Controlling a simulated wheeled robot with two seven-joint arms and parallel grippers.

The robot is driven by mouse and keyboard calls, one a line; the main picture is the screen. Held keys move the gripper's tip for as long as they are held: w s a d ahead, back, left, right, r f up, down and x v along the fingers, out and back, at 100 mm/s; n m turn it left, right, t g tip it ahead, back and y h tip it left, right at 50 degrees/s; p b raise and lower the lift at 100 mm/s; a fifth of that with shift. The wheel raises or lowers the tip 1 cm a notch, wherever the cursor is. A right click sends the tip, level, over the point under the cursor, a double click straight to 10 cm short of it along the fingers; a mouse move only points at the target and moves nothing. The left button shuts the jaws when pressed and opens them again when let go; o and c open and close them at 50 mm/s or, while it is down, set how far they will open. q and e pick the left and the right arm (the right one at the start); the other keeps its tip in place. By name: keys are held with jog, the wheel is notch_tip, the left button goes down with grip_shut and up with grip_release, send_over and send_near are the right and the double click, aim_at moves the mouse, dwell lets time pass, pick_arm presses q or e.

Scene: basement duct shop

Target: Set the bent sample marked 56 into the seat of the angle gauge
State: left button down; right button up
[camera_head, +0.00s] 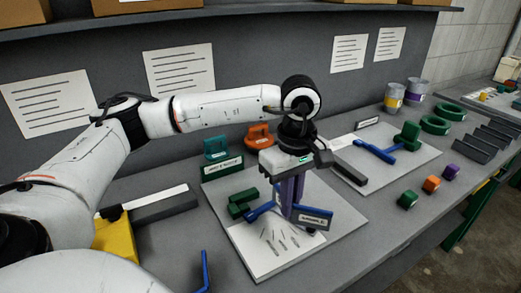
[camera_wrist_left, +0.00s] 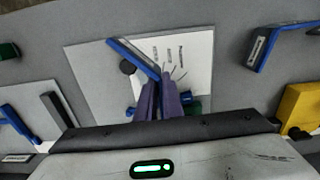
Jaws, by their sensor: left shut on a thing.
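My left gripper (camera_head: 290,207), with purple fingers, points down over the near grey board and is shut on a blue labelled piece (camera_head: 318,213). The label's writing is too small to read. In the left wrist view, this piece (camera_wrist_left: 130,55) slants away from the fingertips (camera_wrist_left: 160,90) over the white sheet. The angle gauge appears to be the assembly on this board, with a green block (camera_head: 238,206), a blue part (camera_head: 260,213) and a white sheet with marked lines (camera_head: 275,248). The fingers partly hide it. I cannot tell whether the held piece touches the seat. My right gripper is not in view.
Another blue bent piece (camera_head: 205,270) stands at the front left; the left wrist view shows its label (camera_wrist_left: 257,48). A second board (camera_head: 425,158) carries blue and green parts. Small coloured blocks (camera_head: 431,184) and green rings (camera_head: 436,125) lie to the right. A yellow block (camera_head: 115,240) is at left.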

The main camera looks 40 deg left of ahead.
pick_arm(q)
jog(key=w+a+r+n+p, duration=0.1)
jog(key=w+a+r+n, duration=0.1)
jog(key=a+n, duration=0.6)
jog(key=w+a+r+n+p, duration=0.1)
jog(key=w+a+r+n, duration=0.3)
jog(key=n, duration=0.6)
jog(key=shift+n, duration=0.3)
jog(key=f+b, duration=0.1)
jog(key=f, duration=0.1)
jog(key=s+f+b, duration=0.1)
jog(key=f+b, duration=0.1)
jog(key=f, duration=0.1)
jog(key=a+f+b, duration=0.1)
jog(key=f, duration=0.1)
jog(key=shift+s+a+f+b, duration=0.1)
jog(key=shift+s+f+b, duration=0.2)
jog(key=shift+f, duration=0.1)
jog(key=shift+f, duration=0.2)
jog(key=shift+f+b, duration=0.8)
jog(key=shift+f, duration=0.95)
jog(key=c, duration=2.4)
grip_release()
jog(key=o, duration=0.6)
jog(key=shift+c, duration=0.2)
